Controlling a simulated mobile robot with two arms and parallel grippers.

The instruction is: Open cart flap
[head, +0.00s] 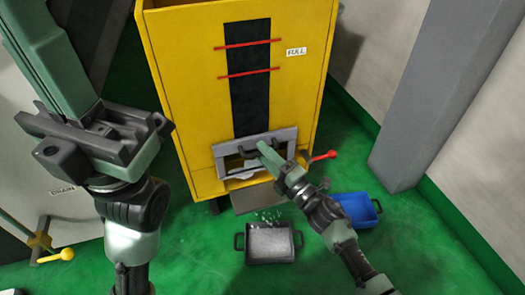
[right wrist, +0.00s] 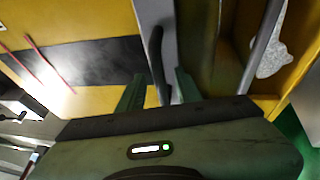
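The yellow cart (head: 185,70) stands upright in the middle of the head view. Low on its front is the grey flap (head: 228,148), with a dark bar handle; the handle also shows in the right wrist view (right wrist: 157,55). Below the flap's grey edge I see a gap with a pale lump (right wrist: 272,45) inside. My right gripper (head: 264,148) is at the handle. In the right wrist view its two green fingers stand apart, with the handle between them and space visible on both sides. My left gripper (head: 60,70) is raised at the upper left, away from the cart; its fingertips are not clearly visible.
A red-knobbed lever (head: 322,157) sticks out right of the flap. A blue tray (head: 357,222) stands to the right. A grey pillar (head: 425,100) rises at right.

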